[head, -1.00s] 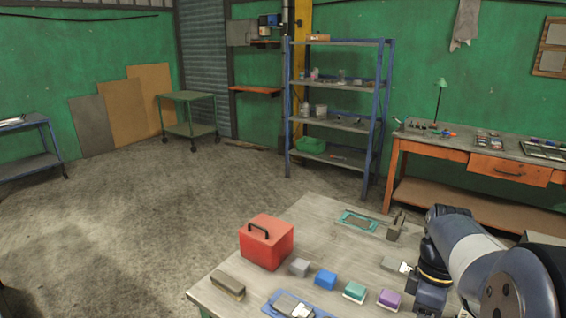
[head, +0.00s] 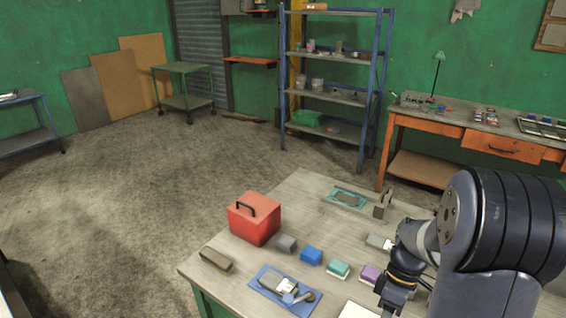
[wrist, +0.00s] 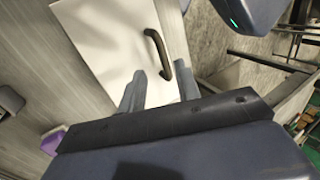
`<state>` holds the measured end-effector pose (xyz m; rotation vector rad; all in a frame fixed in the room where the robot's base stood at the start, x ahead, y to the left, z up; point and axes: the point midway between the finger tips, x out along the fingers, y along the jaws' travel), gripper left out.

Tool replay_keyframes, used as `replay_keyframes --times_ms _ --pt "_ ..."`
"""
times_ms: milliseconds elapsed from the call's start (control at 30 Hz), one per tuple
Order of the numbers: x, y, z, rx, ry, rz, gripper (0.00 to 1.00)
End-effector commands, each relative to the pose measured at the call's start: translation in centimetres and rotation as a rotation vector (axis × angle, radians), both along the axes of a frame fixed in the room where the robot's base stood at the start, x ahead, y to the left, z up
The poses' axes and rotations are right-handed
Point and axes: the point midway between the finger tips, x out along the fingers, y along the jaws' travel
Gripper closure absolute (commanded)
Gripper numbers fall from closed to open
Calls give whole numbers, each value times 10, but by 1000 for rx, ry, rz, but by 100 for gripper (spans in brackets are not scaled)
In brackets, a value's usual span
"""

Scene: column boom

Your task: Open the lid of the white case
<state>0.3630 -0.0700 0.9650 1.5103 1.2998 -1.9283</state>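The white case (wrist: 110,40) lies on the table in the wrist view, with a dark arched handle (wrist: 157,52) on its lid. The lid looks shut. In the head view only a pale corner of the case (head: 358,311) shows at the bottom edge. My gripper (wrist: 160,82) is open in the wrist view, its two grey fingers apart. The handle lies just beyond and partly between the fingertips; I see no grip on it, and contact cannot be told. In the head view my gripper (head: 393,300) is near the bottom edge, mostly cut off.
A red box (head: 254,220), a blue tray (head: 268,290) with tools and several small coloured blocks stand on the grey table (head: 310,200). A teal tray (head: 345,197) lies toward its back. A blue shelf rack (head: 335,95) and an orange workbench (head: 490,140) stand beyond.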

Motion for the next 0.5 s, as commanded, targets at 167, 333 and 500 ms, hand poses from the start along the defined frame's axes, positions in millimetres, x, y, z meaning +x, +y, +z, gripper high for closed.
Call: replay_keyframes --times_ms 167,333,500 --pt "6 1 6 46 68 -1 68" --pt "12 -1 9 65 96 0 68" --pt "13 -1 9 72 105 0 68"
